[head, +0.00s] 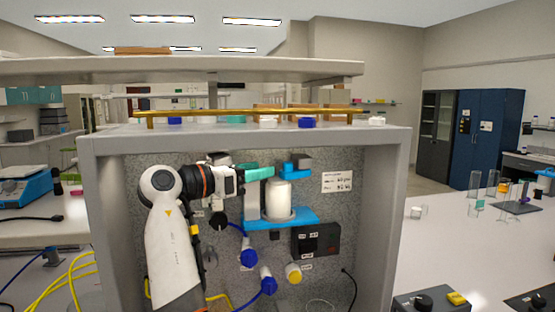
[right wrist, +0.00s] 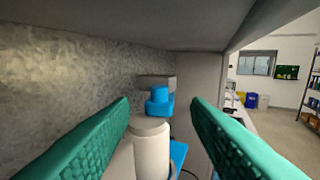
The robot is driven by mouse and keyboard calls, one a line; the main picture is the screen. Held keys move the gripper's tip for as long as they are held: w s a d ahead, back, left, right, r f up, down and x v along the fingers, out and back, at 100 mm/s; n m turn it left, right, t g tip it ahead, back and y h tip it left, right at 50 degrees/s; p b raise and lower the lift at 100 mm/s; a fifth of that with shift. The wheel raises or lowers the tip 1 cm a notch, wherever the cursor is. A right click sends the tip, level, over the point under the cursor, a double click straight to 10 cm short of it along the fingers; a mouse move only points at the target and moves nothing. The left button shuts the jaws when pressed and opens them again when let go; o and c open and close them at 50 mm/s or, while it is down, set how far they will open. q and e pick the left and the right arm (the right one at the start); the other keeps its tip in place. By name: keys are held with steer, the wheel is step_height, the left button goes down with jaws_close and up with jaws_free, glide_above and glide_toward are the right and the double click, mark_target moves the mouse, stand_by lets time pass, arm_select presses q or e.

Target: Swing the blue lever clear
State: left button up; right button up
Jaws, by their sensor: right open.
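A blue lever-like piece (head: 290,171) sits just above a white cylinder (head: 278,198), below a dark grey block. In the right wrist view the blue piece (right wrist: 158,102) shows beyond the top of the white cylinder (right wrist: 151,150). The cylinder stands upright on a blue bracket (head: 300,216) on the speckled back wall. My right gripper (head: 268,173) is open, with teal ribbed fingers, left of the blue piece. In the wrist view the blue piece and the cylinder lie between the lines of the open fingers (right wrist: 160,104), with nothing gripped. My left gripper is not in view.
A grey frame (head: 395,200) encloses the rig at its sides and top. Below the bracket are a dark box (head: 317,239), blue-capped fittings (head: 249,252) and a yellow-capped one (head: 293,273). A brass rail (head: 230,112) runs along the top. Glassware stands on the right bench.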

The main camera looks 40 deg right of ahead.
mark_target(284, 165)
steer(key=d+p, duration=0.2)
steer(key=d, duration=0.4)
steer(key=shift+s+r, duration=0.1)
steer(key=shift+d, duration=0.4)
jaws_close()
